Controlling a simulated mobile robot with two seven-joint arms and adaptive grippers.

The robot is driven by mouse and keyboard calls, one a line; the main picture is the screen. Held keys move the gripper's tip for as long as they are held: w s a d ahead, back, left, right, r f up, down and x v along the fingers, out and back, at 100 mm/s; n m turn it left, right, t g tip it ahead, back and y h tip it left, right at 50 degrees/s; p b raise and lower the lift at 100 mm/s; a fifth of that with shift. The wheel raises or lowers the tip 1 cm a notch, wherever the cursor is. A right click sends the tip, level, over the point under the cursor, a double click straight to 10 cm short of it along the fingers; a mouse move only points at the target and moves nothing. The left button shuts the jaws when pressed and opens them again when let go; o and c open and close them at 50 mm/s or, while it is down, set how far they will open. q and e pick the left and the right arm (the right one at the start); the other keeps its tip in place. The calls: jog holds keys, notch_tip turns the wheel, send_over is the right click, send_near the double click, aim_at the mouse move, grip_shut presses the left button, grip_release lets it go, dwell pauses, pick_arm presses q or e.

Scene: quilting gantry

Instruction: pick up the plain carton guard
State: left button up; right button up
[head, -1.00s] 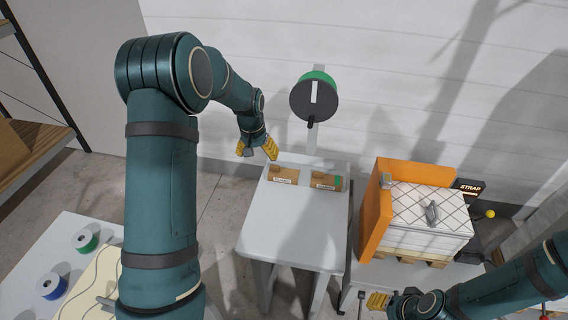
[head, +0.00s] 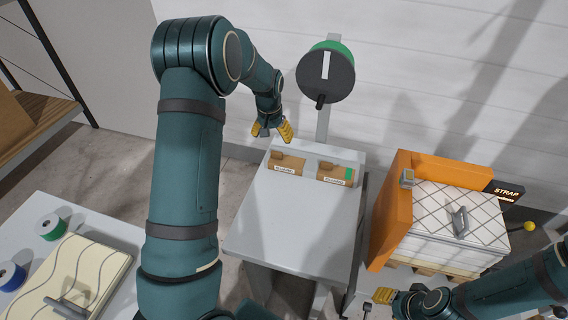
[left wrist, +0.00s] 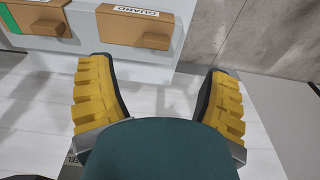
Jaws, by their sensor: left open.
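The plain carton guard (head: 287,164) is a brown cardboard piece with a white label and no green mark. It sits at the back left of the grey table.
The grey table (head: 290,225) is bare in front of the guards. A dark reel with a green rim (head: 326,72) stands on a post behind. An orange panel (head: 391,210) and a quilted stack (head: 456,215) are at right. Green and blue spools (head: 50,228) are at left.

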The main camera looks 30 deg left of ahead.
aim_at(276, 153)
pick_arm(q)
jog(key=f, duration=0.5)
jog(key=shift+w+a+f, duration=0.1)
jog(key=shift+w+f, duration=0.2)
jog(key=shift+w, duration=0.1)
jog(key=f, duration=0.2)
jog(key=w+f+b, duration=0.1)
jog(key=f, duration=0.2)
jog(key=shift+w, duration=0.2)
jog(key=c, duration=1)
